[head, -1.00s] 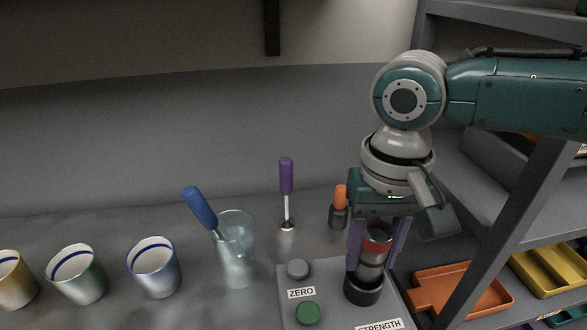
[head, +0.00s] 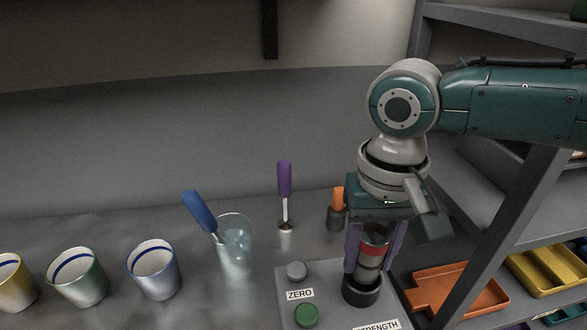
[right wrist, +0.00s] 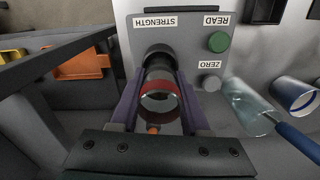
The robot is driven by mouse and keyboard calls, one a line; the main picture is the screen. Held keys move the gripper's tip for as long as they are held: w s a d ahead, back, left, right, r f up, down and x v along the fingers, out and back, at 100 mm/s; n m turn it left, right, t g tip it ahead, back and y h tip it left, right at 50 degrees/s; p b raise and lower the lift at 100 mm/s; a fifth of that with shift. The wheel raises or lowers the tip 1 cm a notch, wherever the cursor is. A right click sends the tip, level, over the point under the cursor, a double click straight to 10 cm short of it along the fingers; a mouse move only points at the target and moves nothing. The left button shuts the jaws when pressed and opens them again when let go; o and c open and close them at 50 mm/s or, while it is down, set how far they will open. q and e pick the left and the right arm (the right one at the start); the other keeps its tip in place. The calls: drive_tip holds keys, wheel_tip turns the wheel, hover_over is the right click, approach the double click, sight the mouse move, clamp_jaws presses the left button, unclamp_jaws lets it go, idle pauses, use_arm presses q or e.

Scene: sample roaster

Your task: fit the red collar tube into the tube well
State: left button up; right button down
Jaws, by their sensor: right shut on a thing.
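The red collar tube (head: 371,253) is a clear tube with dark contents and a red band near its top. My right gripper (head: 371,260) is shut on it and holds it upright, from above. In the right wrist view the tube (right wrist: 160,95) sits between the purple fingers of the gripper (right wrist: 160,105). The tube well (head: 362,293) is a black round socket on the grey meter. The tube's lower end is at the well's mouth; the rim hides how deep it sits. The well also shows in the right wrist view (right wrist: 158,55). My left gripper is out of view.
The meter (head: 330,318) has a grey ZERO knob (head: 296,270) and a green button (head: 306,315). A glass (head: 235,246) with a blue-handled tool (head: 200,210) stands left. Several cups line the left. An orange tray (head: 460,295) lies on the right shelf.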

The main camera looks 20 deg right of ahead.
drive_tip(key=shift+f+b, duration=0.55)
drive_tip(key=shift+f, duration=0.5)
drive_tip(key=shift+r, duration=0.15)
drive_tip(key=shift+r+p, duration=0.7)
drive_tip(key=shift+p, duration=0.45)
drive_tip(key=shift+p, duration=0.3)
drive_tip(key=shift+p, duration=0.65)
idle(0.8)
drive_tip(key=shift+f, duration=0.1)
idle(0.3)
